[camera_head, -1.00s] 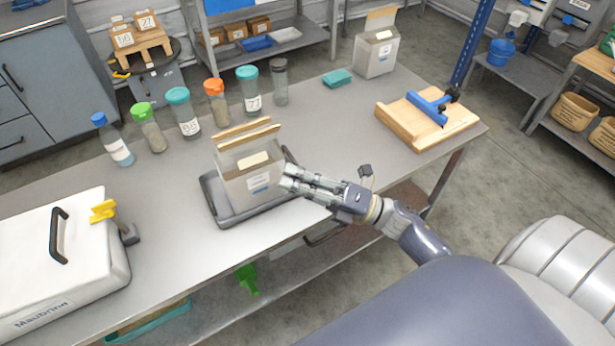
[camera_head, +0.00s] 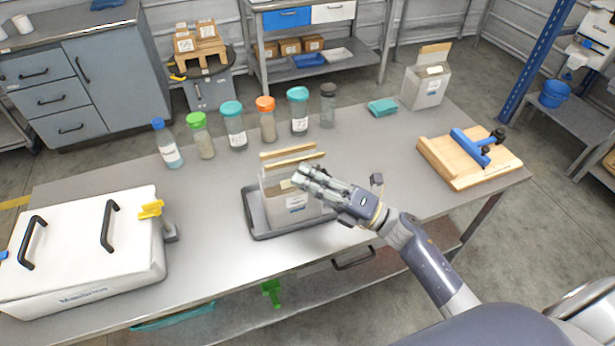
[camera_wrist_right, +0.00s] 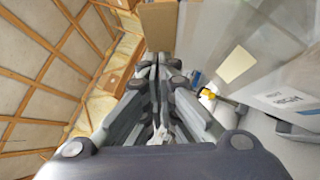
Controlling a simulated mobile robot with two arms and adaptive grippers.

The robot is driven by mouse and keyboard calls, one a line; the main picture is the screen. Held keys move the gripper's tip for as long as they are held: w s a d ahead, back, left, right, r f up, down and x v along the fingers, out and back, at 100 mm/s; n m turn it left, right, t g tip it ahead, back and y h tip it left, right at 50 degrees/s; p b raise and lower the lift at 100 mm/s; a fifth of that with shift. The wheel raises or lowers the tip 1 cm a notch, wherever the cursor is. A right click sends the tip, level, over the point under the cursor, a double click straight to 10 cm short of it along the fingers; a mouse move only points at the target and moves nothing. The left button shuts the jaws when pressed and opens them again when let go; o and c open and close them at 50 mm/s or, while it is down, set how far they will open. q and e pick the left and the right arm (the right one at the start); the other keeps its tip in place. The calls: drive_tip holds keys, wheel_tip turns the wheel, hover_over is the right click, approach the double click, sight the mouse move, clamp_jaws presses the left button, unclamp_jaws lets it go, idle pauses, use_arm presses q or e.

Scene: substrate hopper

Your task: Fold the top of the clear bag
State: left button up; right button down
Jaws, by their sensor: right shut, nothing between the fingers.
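The clear bag (camera_head: 292,205) stands upright in a dark grey tray (camera_head: 258,222) on the bench. It has a white label low on its front and tan strips (camera_head: 288,152) along its top edge. My right gripper (camera_head: 303,176) is shut and empty, with its fingertips at the bag's upper front right in the head view. I cannot tell whether they touch it. In the right wrist view the closed fingers (camera_wrist_right: 150,95) point toward a tan strip (camera_wrist_right: 158,27), and the clear bag (camera_wrist_right: 285,75) is on the right. My left gripper is not in view.
Several lidded jars (camera_head: 235,125) stand in a row behind the bag. A white case (camera_head: 75,250) with black handles is on the left. A wooden board with a blue bar (camera_head: 470,158) and another bag (camera_head: 426,88) are on the right. The bench between is clear.

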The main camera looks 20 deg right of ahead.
sight(301, 160)
drive_tip(key=shift+w+r+m+h+p, duration=0.7)
drive_tip(key=shift+w+m+p, duration=0.25)
drive_tip(key=shift+p, duration=1.25)
drive_tip(key=shift+w+m+g+p, duration=0.15)
drive_tip(key=shift+m+g+p, duration=0.15)
drive_tip(key=shift+p, duration=0.1)
drive_tip(key=shift+w+f+h+b, duration=0.35)
drive_tip(key=shift+w+b, duration=0.25)
drive_tip(key=shift+b, duration=0.25)
drive_tip(key=shift+w, duration=0.6)
drive_tip(key=shift+r, duration=0.1)
drive_tip(key=shift+s, duration=0.1)
